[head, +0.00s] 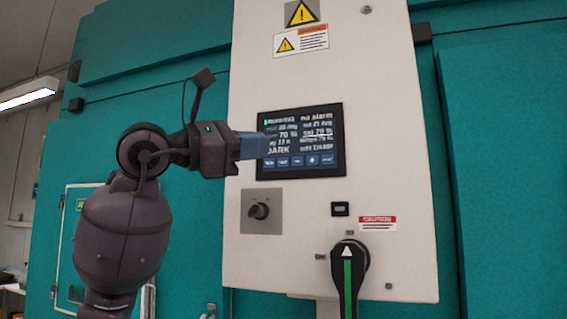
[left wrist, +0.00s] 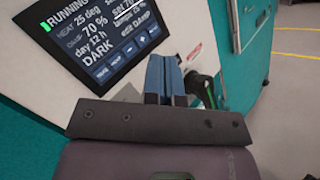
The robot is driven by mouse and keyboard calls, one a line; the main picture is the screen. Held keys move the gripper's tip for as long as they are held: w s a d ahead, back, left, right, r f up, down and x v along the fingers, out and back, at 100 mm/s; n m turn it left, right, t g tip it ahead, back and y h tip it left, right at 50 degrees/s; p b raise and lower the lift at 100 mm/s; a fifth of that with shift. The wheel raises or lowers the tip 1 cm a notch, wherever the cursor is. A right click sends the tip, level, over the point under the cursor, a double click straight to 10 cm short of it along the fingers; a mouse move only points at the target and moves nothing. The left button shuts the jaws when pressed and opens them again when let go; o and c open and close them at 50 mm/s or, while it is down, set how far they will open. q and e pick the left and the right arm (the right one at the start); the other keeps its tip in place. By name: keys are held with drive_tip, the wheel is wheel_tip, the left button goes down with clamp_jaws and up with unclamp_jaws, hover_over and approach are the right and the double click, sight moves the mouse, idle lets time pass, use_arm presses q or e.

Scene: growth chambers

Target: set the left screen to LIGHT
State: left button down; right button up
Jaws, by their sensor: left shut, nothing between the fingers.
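The screen (head: 325,137) is a black-framed panel on the white cabinet front. Its left column reads RUNNING, 70 %, a day line and DARK; its right column reads no alarm, set 70 % and edit DAMP. A row of blue buttons (head: 297,161) runs along its bottom. The screen also shows in the left wrist view (left wrist: 151,32), partly cut off. My left gripper (head: 264,146) is shut and empty, its blue fingers overlapping the screen's left edge in the head view. I cannot tell whether they touch. The fingers also show in the left wrist view (left wrist: 165,72). My right gripper is not in view.
Below the screen are a black rotary knob (head: 259,211) on a grey plate and a large black handle (head: 349,257) with a green stripe. Warning labels (head: 301,40) sit above. Teal chamber walls (head: 505,150) flank the white panel.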

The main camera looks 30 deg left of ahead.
sight(283, 162)
use_arm(q)
drive_tip(key=shift+a, duration=0.1)
